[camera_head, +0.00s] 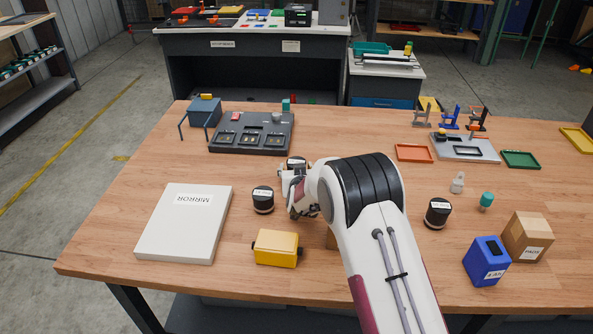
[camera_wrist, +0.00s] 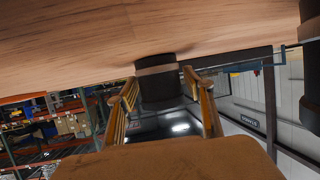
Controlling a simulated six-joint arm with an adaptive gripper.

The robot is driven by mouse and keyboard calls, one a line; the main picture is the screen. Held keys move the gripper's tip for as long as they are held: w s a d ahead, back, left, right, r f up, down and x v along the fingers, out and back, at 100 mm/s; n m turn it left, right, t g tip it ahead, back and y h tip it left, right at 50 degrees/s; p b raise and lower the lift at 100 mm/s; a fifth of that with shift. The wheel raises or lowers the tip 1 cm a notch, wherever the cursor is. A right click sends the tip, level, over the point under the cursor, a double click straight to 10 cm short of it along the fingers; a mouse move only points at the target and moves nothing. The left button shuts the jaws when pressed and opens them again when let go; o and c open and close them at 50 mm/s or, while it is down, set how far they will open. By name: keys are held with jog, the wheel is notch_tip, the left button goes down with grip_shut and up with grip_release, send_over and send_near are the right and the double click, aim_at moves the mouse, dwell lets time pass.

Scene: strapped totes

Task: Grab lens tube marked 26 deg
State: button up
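Several black tubes with pale label bands stand upright on the wooden table. In the head view one tube (camera_head: 263,199) is just left of my wrist, one (camera_head: 438,213) is right of my arm, and one (camera_head: 297,163) is partly hidden behind my wrist. The labels are too small to read, so I cannot tell which is marked 26 deg. In the wrist view, which is upside down, my gripper (camera_wrist: 163,84) is open. A black tube with a tan band (camera_wrist: 157,72) shows between its fingertips, with gaps on both sides. I cannot tell which head-view tube this is.
A yellow box (camera_head: 276,248) and the white MIRROR box (camera_head: 185,222) lie near the left front. A grey device with slots (camera_head: 252,134) is behind. A blue box (camera_head: 487,262) and a cardboard box (camera_head: 528,237) stand at right. Another dark tube (camera_wrist: 311,45) edges the wrist view.

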jog(key=c, duration=0.9)
jog(key=shift+r, duration=0.15)
jog(key=shift+r, duration=4.95)
